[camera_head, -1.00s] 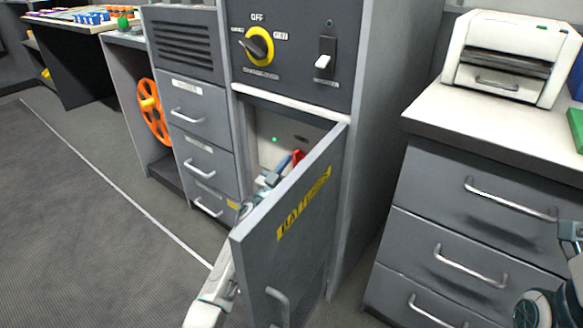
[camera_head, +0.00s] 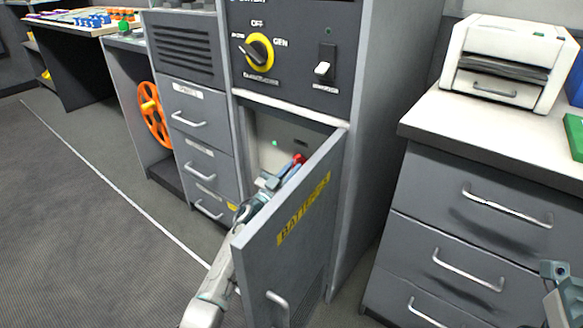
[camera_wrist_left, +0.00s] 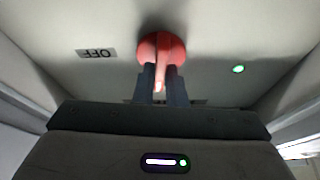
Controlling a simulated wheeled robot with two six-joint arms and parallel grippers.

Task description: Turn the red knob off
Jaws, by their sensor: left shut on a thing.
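In the left wrist view the red knob (camera_wrist_left: 163,52) is round, with a raised grip bar between the two dark fingers of my left gripper (camera_wrist_left: 162,82). The gripper is shut on that bar. An upside-down "OFF" label (camera_wrist_left: 96,54) is on the panel left of the knob in that view. My left gripper (camera_head: 284,172) also shows in the head view, reaching in behind the door.
The grey "BATTERIES" door (camera_head: 290,240) stands open beside my left arm. A green light (camera_wrist_left: 238,69) glows on the panel near the knob. Above the compartment is a yellow-and-black selector (camera_head: 259,50). A drawer cabinet (camera_head: 455,215) stands at the right. Open floor lies left.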

